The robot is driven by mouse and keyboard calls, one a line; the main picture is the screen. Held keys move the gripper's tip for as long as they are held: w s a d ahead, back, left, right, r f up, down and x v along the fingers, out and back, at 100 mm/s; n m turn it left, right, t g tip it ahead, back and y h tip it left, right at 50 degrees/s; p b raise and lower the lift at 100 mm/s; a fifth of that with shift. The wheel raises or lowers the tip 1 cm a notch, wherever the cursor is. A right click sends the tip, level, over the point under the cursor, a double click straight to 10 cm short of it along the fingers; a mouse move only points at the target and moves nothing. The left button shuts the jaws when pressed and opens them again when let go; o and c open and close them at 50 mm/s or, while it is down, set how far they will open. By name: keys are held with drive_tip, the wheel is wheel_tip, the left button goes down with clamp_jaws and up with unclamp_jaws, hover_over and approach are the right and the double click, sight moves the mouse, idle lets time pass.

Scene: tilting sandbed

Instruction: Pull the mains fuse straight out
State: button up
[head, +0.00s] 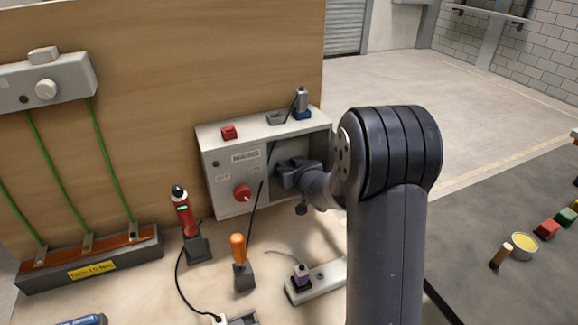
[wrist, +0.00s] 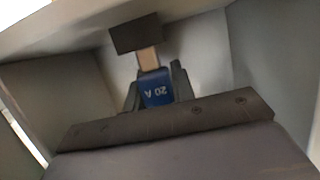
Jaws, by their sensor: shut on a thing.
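The mains fuse (wrist: 158,93) shows in the wrist view as a blue body marked "20 A", with a tan part above it reaching toward a dark block (wrist: 136,33). My gripper (wrist: 156,84) has a dark finger on each side of the blue body and is shut on it. I cannot tell whether the tan part still sits inside the dark block. In the head view my gripper (head: 289,175) is inside the open right compartment of the grey mains box (head: 228,173). The fuse is hidden there behind my gripper.
The compartment walls (wrist: 200,58) stand close around my gripper. A red knob (head: 243,193) is on the box front. A red tester (head: 183,213), an orange-handled tool (head: 238,248) and a grey socket strip (head: 318,281) stand on the bench before the box.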

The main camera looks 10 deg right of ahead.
sight(284, 152)
drive_tip(key=shift+r, duration=0.1)
drive_tip(key=shift+r+p, duration=0.65)
drive_tip(key=shift+r, duration=0.1)
drive_tip(key=shift+r, duration=0.1)
drive_tip(key=shift+r+p, duration=0.65)
drive_tip(key=shift+r, duration=0.05)
